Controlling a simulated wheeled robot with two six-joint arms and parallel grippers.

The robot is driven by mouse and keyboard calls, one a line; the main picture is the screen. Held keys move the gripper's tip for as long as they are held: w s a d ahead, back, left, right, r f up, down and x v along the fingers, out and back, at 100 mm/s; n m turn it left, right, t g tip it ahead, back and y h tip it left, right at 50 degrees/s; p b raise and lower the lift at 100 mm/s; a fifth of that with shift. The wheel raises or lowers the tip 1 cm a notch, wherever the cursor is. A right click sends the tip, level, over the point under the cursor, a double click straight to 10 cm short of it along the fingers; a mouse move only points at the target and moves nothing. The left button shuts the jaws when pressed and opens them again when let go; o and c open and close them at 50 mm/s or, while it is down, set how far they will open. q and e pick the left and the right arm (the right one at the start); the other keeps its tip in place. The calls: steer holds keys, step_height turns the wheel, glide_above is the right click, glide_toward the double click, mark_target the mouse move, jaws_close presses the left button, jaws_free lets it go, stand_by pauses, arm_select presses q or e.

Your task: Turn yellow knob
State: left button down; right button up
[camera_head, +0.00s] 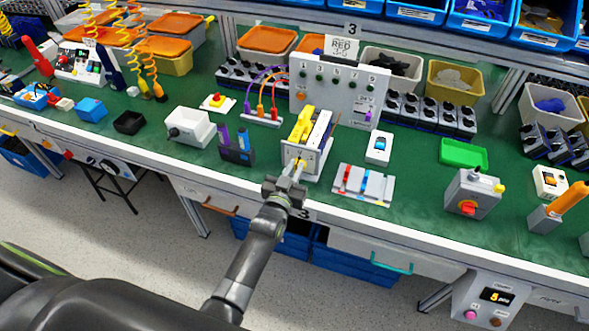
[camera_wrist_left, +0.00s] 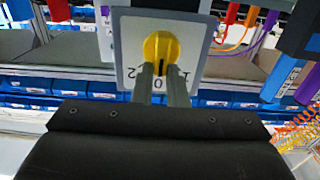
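The yellow knob (camera_wrist_left: 160,46) is round, with a raised grip, and sits on a pale square plate (camera_wrist_left: 128,30) in the left wrist view. Its black mark points down towards the 0. A 2 is at lower left; the fingers partly cover the lower plate. My left gripper (camera_wrist_left: 161,68) has its two fingers on either side of the knob's grip, narrowly apart and seemingly closed on it. In the head view my left gripper (camera_head: 291,172) is at the front of the light box (camera_head: 306,161) near the bench edge. The right gripper is out of view.
A blue-purple holder (camera_head: 237,147) stands left of the box. A plate with red and blue switches (camera_head: 362,185) lies to its right. A tall grey panel (camera_head: 337,88) stands behind. A grey box with a red-orange knob (camera_head: 471,195) is farther right.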

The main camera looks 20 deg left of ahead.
arm_select(q)
steer(key=shift+n, duration=0.4)
steer(key=shift+a+n+p, duration=0.15)
steer(key=shift+n+p, duration=0.45)
steer(key=shift+a+n+p, duration=0.2)
steer(key=shift+n+p, duration=0.25)
steer(key=shift+n, duration=0.75)
steer(key=shift+a+f+n+p, duration=0.15)
steer(key=shift+n+p, duration=0.05)
steer(key=shift+n, duration=0.95)
steer(key=shift+a+f+n+p, duration=0.15)
steer(key=shift+n+p, duration=0.05)
steer(key=shift+n, duration=0.95)
steer(key=c, duration=1.4)
jaws_free()
steer(key=shift+c, duration=0.2)
